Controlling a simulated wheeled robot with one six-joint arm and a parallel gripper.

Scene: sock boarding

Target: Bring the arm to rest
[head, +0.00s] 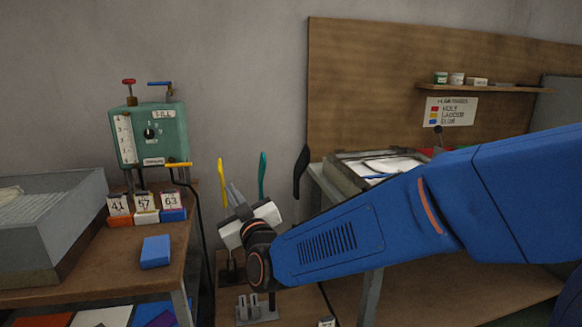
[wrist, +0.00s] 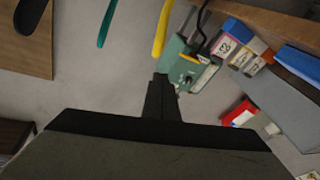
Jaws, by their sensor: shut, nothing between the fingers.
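My gripper (head: 235,194) is at the end of my blue arm, in the middle of the head view, with its fingers pointing up and a little left. In the wrist view its dark fingers (wrist: 161,97) are closed together with nothing between them. It appears clear of other things. Behind it stand a yellow sock-shaped form (head: 221,184), a teal form (head: 262,175) and a black form (head: 301,170). My gripper hides part of the stand area below them. The yellow form also shows in the wrist view (wrist: 162,28), beyond the fingertips.
A green machine (head: 150,132) with a gauge and knob stands at left. Labelled orange, white and blue blocks (head: 146,217) and a loose blue block (head: 155,252) sit on the left table, beside a grey bin (head: 65,240). My arm crosses before the right bench and its tray (head: 345,183).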

